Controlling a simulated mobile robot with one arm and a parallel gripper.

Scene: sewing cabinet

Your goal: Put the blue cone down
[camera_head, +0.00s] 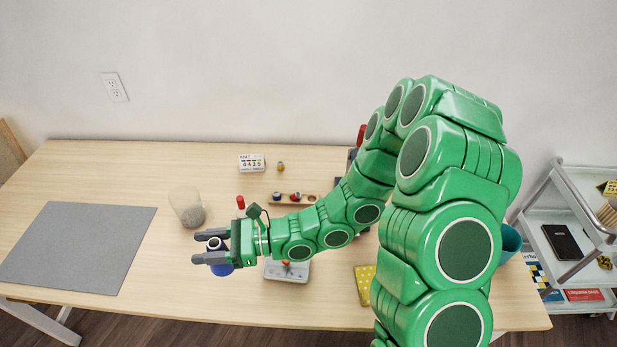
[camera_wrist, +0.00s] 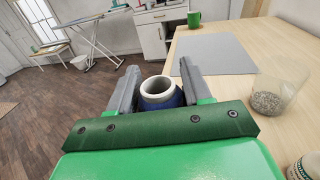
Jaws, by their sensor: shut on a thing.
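My gripper (camera_head: 196,247) is shut on the blue cone (camera_head: 221,271), which shows blue sides and a pale, open round top. The cone is held roughly upright between the two grey fingers. In the wrist view, its light rim and blue body (camera_wrist: 160,89) show between the fingers. In the head view, my gripper is over the front part of the wooden table (camera_head: 150,240), right of the grey mat (camera_head: 80,247). The cone's lower end is partly hidden, and I cannot tell how far above the table it is.
A clear cup with grainy contents (camera_head: 187,208) stands just behind my gripper. A grey tray (camera_head: 287,271) is to its right. The grey mat is bare.

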